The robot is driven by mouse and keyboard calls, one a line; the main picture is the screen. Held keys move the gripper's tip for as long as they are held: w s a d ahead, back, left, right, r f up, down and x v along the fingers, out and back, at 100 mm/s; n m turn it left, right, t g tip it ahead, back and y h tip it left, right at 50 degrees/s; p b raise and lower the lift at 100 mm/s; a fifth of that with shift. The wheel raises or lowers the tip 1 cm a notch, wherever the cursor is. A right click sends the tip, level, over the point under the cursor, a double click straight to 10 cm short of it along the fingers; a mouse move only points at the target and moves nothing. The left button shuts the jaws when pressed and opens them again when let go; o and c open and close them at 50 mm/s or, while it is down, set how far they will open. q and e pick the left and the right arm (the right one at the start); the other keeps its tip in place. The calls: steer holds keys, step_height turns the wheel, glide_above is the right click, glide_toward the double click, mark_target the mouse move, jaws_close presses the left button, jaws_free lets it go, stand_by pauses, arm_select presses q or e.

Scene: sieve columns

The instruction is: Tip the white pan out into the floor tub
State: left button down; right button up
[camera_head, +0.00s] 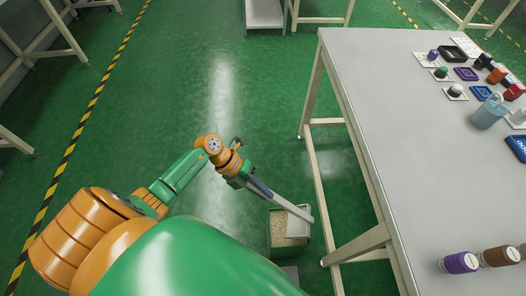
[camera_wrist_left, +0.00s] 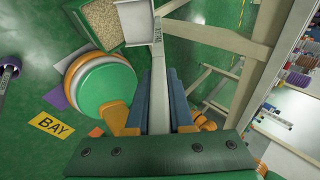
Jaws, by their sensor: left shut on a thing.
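My left gripper (camera_head: 262,189) is shut on the long pale handle of the white pan (camera_head: 300,213), low beside the table. In the left wrist view the handle runs up between the blue fingers (camera_wrist_left: 158,98) to the pan (camera_wrist_left: 136,22) at the top. The pan looks tilted, and no grains show on the part of it in view. The green floor tub (camera_head: 270,242) stands on the floor with beige grains in it. The pan is over or beside the tub's right side in the head view. The tub also shows in the left wrist view (camera_wrist_left: 74,14). My right gripper is out of view.
A grey table (camera_head: 375,120) with pale legs stands close to the right of the tub. Bottles, a blue jug (camera_head: 488,113) and small trays stand on it. Green floor is open to the left, with a striped line (camera_head: 85,125).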

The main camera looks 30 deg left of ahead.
arm_select(q)
steer(key=d+r+p, duration=0.1)
steer(key=d+r, duration=0.1)
steer(key=d, duration=0.1)
steer(key=shift+w+r+y+p, duration=0.15)
steer(key=shift+w+y+p, duration=0.2)
steer(key=shift+y, duration=0.05)
arm_select(e)
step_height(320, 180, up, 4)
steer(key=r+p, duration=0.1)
steer(key=p, duration=0.1)
arm_select(q)
steer(key=w+d+r+g+y+b, duration=0.1)
steer(key=w+d+y+b, duration=0.2)
steer(key=d+b, duration=0.5)
steer(key=w+d+r+g+y+b, duration=0.1)
steer(key=w+d+y+b, duration=0.2)
steer(key=d+b, duration=0.5)
steer(key=shift+w+d+g+y, duration=0.3)
steer(key=shift+w+d+g, duration=0.1)
steer(key=shift+w+d, duration=0.3)
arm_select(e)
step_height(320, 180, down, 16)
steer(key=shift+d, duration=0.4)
